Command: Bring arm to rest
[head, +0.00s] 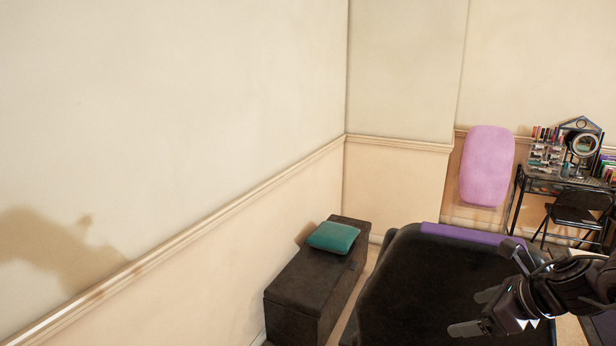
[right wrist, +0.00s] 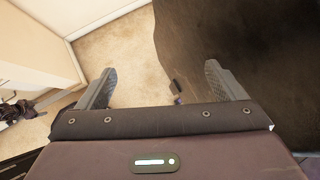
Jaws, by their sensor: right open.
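My right gripper (head: 476,311) is at the lower right of the head view, with its arm coming in from the right edge. Its two fingers are apart and point left, with nothing between them. It is in front of a large dark surface (head: 420,280). The right wrist view shows the same gripper (right wrist: 160,69) spread and empty, with beige floor (right wrist: 135,55) and the dark surface (right wrist: 245,35) beyond the fingers. My left gripper is not in view.
A dark bench (head: 300,285) with a teal cushion (head: 333,237) stands along the left wall. A pink panel (head: 487,166), a desk (head: 545,180) with a round mirror (head: 583,144), and a black folding chair (head: 575,208) are at the right. A purple strip (head: 460,233) edges the dark surface.

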